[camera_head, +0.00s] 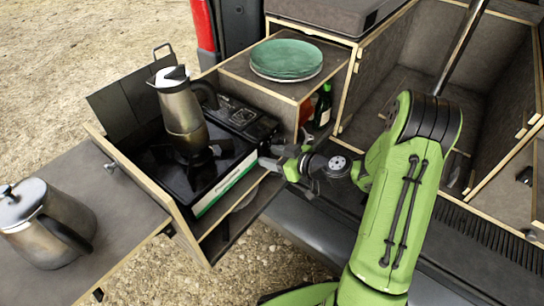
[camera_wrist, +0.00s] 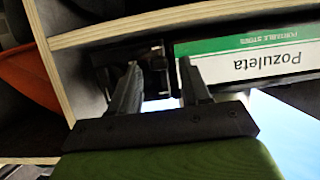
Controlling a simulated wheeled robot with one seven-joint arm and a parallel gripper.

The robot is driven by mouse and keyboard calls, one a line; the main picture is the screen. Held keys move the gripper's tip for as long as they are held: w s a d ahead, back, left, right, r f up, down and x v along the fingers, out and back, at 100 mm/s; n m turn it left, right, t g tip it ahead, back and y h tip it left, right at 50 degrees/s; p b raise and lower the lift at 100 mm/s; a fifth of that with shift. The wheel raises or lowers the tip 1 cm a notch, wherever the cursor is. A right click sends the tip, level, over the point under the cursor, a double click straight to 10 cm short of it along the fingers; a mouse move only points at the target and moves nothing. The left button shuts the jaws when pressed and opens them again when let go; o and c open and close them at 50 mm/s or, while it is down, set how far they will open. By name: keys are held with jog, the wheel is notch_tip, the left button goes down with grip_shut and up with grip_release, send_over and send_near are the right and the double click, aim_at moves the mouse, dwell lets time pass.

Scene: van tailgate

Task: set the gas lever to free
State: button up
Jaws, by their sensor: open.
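The portable gas stove (camera_head: 205,185) sits in the pull-out wooden drawer box, with a metal coffee pot (camera_head: 180,110) upright on it. Its dark control panel (camera_head: 247,118) is at the right end. My gripper (camera_head: 272,156) is at the stove's front right corner. In the wrist view, my gripper (camera_wrist: 159,66) is open, its two fingers pointing at the stove's front. The green and white label strip (camera_wrist: 250,55) is upside down, right of the fingers. A small dark mechanism (camera_wrist: 157,52) shows between and beyond the fingertips; I cannot tell whether it is the gas lever or how it is set.
Green plates (camera_head: 286,60) rest on the box behind the stove, with a bottle (camera_head: 323,104) in the compartment below. A metal kettle (camera_head: 42,225) stands on the side board at left. Wooden panel edges (camera_wrist: 130,25) run close above and left of my fingers.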

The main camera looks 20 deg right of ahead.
aim_at(261, 146)
jog(key=shift+w+a+f, duration=0.1)
jog(key=shift+w+a, duration=0.05)
grip_shut()
dwell(0.4)
jog(key=shift+r+p, duration=0.35)
jog(key=shift+r, duration=1.35)
grip_release()
